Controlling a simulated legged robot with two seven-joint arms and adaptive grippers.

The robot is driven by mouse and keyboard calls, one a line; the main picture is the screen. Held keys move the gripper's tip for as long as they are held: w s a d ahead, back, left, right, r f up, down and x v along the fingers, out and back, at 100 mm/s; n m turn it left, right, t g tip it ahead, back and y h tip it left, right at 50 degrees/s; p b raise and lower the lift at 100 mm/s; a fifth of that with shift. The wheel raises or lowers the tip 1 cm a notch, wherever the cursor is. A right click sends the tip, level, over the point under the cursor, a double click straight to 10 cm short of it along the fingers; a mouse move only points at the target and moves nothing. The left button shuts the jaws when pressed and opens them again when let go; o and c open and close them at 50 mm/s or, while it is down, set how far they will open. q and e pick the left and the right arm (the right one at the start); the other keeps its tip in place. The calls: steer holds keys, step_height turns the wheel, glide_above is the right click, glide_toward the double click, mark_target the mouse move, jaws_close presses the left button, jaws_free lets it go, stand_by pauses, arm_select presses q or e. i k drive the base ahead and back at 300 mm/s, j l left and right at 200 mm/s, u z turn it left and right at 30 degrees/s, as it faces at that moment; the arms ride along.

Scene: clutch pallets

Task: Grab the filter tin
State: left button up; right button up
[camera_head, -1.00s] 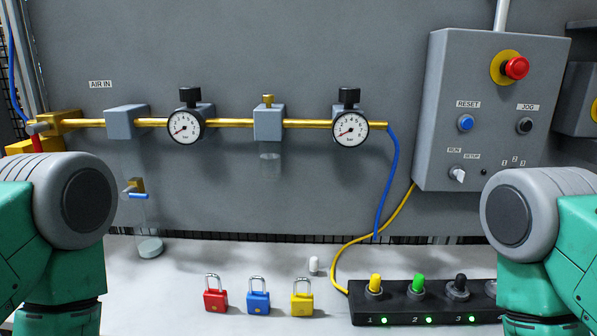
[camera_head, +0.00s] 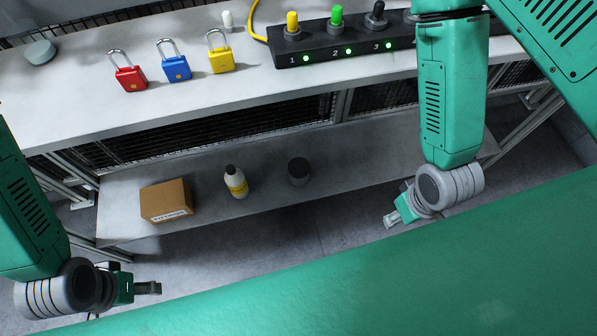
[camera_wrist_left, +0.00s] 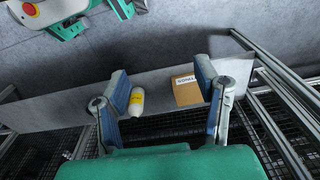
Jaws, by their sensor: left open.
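A dark round tin (camera_head: 299,171), which looks like the filter tin, stands on the lower shelf (camera_head: 335,160), right of the white bottle. I cannot read a label on it, and I do not make it out in the left wrist view. My left gripper (camera_head: 148,288) is low at the left, in front of the shelf and well away from the tin. In the left wrist view its fingers (camera_wrist_left: 162,78) are apart and nothing is held between them. My right gripper (camera_head: 391,219) hangs to the right of and nearer than the tin; its finger gap is unclear.
A cardboard box (camera_head: 166,201) and a white bottle with a yellow label (camera_head: 236,182) stand on the lower shelf left of the tin. The bench top (camera_head: 80,105) overhead holds red, blue and yellow padlocks and a black switch strip (camera_head: 340,44).

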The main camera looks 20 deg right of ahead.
mark_target(298, 168)
steer(key=l, duration=1.4)
steer(key=k+l+u, duration=0.1)
steer(key=l, duration=1.25)
